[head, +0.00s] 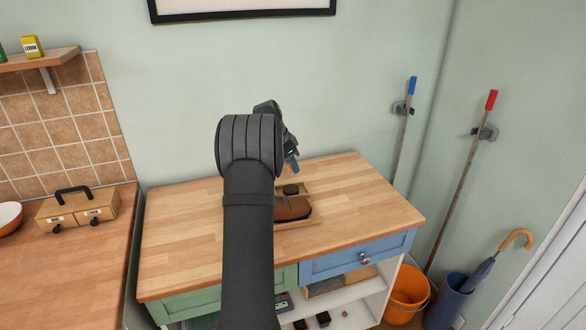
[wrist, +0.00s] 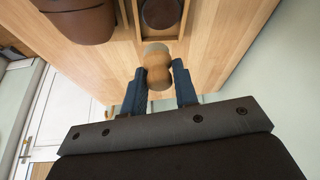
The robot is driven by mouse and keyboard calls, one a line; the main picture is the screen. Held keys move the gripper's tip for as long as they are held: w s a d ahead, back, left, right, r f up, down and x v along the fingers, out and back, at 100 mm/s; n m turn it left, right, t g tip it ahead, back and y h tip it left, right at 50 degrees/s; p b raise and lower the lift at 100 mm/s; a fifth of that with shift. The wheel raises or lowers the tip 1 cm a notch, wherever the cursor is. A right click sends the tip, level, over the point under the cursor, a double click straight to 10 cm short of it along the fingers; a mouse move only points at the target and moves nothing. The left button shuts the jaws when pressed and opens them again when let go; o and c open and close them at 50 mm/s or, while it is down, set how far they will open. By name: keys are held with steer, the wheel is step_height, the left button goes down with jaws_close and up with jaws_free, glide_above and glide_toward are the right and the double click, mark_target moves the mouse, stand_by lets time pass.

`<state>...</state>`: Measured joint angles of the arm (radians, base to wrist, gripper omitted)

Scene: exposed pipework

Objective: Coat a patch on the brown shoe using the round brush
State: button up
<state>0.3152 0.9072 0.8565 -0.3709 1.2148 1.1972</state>
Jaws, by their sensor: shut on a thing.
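The brown shoe (head: 293,207) lies in a shallow wooden tray (head: 300,224) on the worktop, partly hidden behind my arm in the head view. In the wrist view the shoe (wrist: 76,22) is at the upper left, cut off by the edge. My gripper (head: 294,168) is above the back of the tray, its blue fingers pointing down. In the wrist view my gripper (wrist: 160,78) is shut on the round brush (wrist: 157,66), a waisted wooden piece with a paler end. I cannot make out the brush in the head view. Brush and shoe appear apart.
A dark round tin (head: 291,189) sits in the tray behind the shoe; it also shows in the wrist view (wrist: 161,12). The worktop (head: 190,225) is clear on both sides. A wall stands behind it. A small drawer box (head: 80,208) is on the left counter.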

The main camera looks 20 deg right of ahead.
steer(key=shift+w+d+f, duration=0.1)
steer(key=shift+w+f, duration=0.1)
steer(key=shift+w, duration=0.3)
steer(key=shift+w+f, duration=0.2)
steer(key=shift+f, duration=2.9)
steer(key=shift+f, duration=0.55)
steer(key=shift+r, duration=3.55)
